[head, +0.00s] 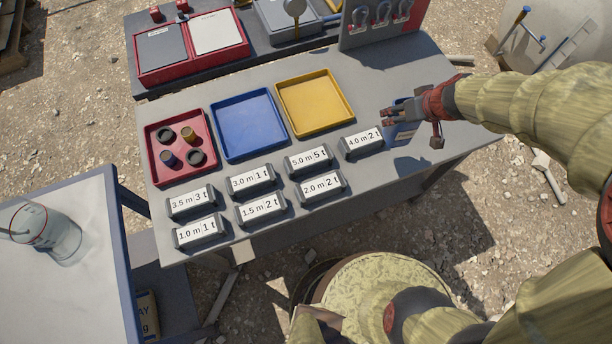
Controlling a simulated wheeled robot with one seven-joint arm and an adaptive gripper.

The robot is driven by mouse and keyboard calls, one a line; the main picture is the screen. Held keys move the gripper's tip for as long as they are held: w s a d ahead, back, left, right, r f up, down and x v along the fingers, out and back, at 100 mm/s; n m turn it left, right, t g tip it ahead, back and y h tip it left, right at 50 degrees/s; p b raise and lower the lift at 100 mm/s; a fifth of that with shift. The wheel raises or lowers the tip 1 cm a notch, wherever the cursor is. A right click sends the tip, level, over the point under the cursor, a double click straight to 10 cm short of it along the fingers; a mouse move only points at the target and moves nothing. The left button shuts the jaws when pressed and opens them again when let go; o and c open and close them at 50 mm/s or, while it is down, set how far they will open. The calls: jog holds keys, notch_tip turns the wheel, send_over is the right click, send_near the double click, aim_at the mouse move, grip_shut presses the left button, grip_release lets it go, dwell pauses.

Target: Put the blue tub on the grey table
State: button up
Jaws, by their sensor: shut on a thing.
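My gripper (392,113) is at the right part of the grey table (375,90), shut on a small blue thing that looks like the blue tub (403,133). The tub is partly hidden by the fingers and wrist. A dark shadow lies on the table just below it. I cannot tell whether the tub touches the tabletop or hangs a little above it.
On the table are a red tray (152,147) with several small round parts, an empty blue tray (248,124), an empty yellow tray (315,103) and several labelled blocks (251,179). An upright panel (385,28) stands behind. A glass beaker (62,238) stands on another table at left.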

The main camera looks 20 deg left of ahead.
jog(key=shift+s+a+r+n+y, duration=0.25)
jog(key=shift+s+a+r+n, duration=0.2)
jog(key=shift+a, duration=0.2)
jog(key=shift+s+a+r+n+y, duration=0.25)
jog(key=shift+s+a+r+n, duration=0.1)
jog(key=shift+a+n, duration=0.25)
jog(key=shift+w+d+f+b, duration=0.85)
jog(key=shift+w+d+f, duration=0.6)
jog(key=shift+w+f, duration=0.6)
jog(key=shift+w+d+f+b, duration=0.85)
jog(key=shift+w+d+f, duration=0.7)
jog(key=shift+f, duration=0.75)
jog(key=shift+w+d+f+b, duration=0.85)
jog(key=shift+w+d+f, duration=0.45)
jog(key=shift+w+f, duration=0.8)
jog(key=shift+s+f+b, duration=0.15)
jog(key=shift+f+b, duration=0.15)
jog(key=o, duration=1.4)
jog(key=shift+o, duration=0.5)
jog(key=shift+r, duration=0.1)
